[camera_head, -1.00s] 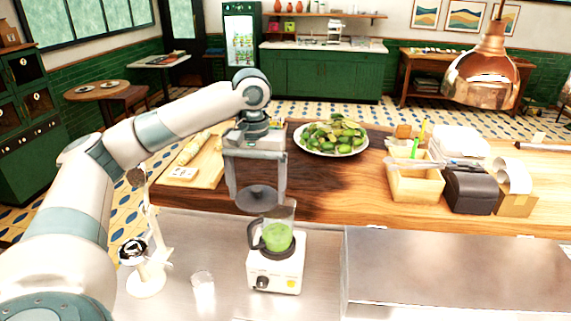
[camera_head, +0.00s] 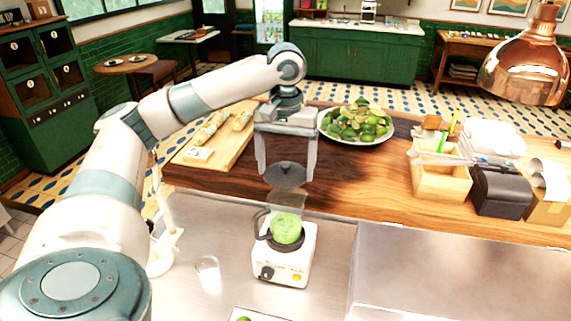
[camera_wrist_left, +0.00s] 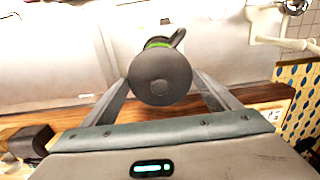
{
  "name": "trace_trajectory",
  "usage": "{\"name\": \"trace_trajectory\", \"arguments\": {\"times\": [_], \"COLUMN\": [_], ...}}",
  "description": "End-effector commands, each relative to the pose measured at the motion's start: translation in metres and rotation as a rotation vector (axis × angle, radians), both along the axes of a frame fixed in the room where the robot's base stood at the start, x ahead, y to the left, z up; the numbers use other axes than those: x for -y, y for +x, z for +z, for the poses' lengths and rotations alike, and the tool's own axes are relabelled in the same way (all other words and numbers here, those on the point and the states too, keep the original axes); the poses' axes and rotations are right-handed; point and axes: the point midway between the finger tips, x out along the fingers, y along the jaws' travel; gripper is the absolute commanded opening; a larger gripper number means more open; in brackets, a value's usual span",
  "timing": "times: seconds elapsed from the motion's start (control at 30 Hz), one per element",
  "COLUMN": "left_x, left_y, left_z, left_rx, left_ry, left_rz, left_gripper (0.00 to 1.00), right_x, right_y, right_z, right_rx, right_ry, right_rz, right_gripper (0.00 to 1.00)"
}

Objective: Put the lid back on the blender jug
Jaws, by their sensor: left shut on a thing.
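The dark round lid (camera_head: 285,175) is between the fingers of my left gripper (camera_head: 287,178), which is shut on it. In the left wrist view the lid (camera_wrist_left: 160,76) spans the gap between the fingertips (camera_wrist_left: 160,88) and hides most of what is under it. The blender jug (camera_head: 286,226) stands upright on its white base, with green contents and a dark handle on its left. The lid is held above the jug and looks a little beyond it in the head view. In the left wrist view the jug's handle (camera_wrist_left: 178,37) shows past the lid. My right gripper is not in view.
A glass (camera_head: 207,272) stands left of the blender. A plate of limes (camera_head: 357,125), a board with bread rolls (camera_head: 213,148), a wooden box (camera_head: 440,180) and a dark box (camera_head: 500,190) sit on the wooden counter. A copper lamp (camera_head: 522,65) hangs at right. The steel top at right is clear.

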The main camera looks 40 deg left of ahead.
Motion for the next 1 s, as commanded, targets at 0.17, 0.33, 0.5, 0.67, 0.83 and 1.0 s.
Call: {"name": "trace_trajectory", "arguments": {"times": [0.17,0.33,0.5,0.67,0.83,1.0], "left_x": [0.0,0.0,0.0,0.0,0.0,0.0], "left_y": [0.0,-0.001,-0.001,-0.001,-0.001,0.0], "left_z": [-0.007,-0.018,-0.031,-0.045,-0.055,-0.061], "left_rx": [-0.002,-0.001,-0.001,-0.002,-0.002,0.0], "left_ry": [0.001,0.0,0.0,0.0,0.0,0.0], "left_rz": [0.0,0.0,0.0,0.0,0.0,0.0], "left_gripper": [0.6,0.6,0.6,0.6,0.6,0.6], "right_x": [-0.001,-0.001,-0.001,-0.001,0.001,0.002], "right_y": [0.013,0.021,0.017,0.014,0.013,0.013], "right_z": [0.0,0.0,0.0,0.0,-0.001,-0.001], "right_rx": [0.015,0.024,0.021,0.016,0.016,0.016], "right_ry": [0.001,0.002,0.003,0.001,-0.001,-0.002], "right_rz": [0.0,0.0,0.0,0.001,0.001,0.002], "right_gripper": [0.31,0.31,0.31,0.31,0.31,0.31]}}
